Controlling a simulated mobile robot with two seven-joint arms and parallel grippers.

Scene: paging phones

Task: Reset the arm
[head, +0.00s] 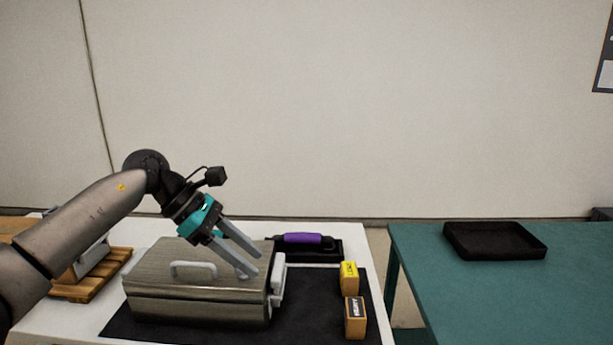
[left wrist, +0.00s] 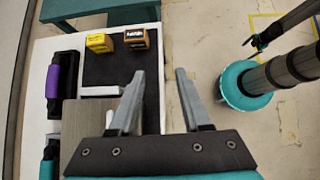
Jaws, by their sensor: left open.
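My left gripper (head: 254,264) is open and empty, tilted down to the right. In the head view its fingers overlap the right part of a grey metal box (head: 200,305) with a closed lid and a pale handle; I cannot tell whether they touch it. In the left wrist view the two fingers of the left gripper (left wrist: 160,76) stand apart with nothing between them. A dark arm end, apparently my right gripper (left wrist: 257,43), shows small at the upper right of the left wrist view. Its jaws are too small to read.
The box stands on a black mat (head: 310,325) on a white table (head: 348,232). Two small yellow-orange boxes (head: 349,277) (head: 355,318) stand right of it. A purple-handled item (head: 303,239) lies behind. A wooden rack (head: 88,285) is left. A green table (head: 480,295) holds a black tray (head: 494,240).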

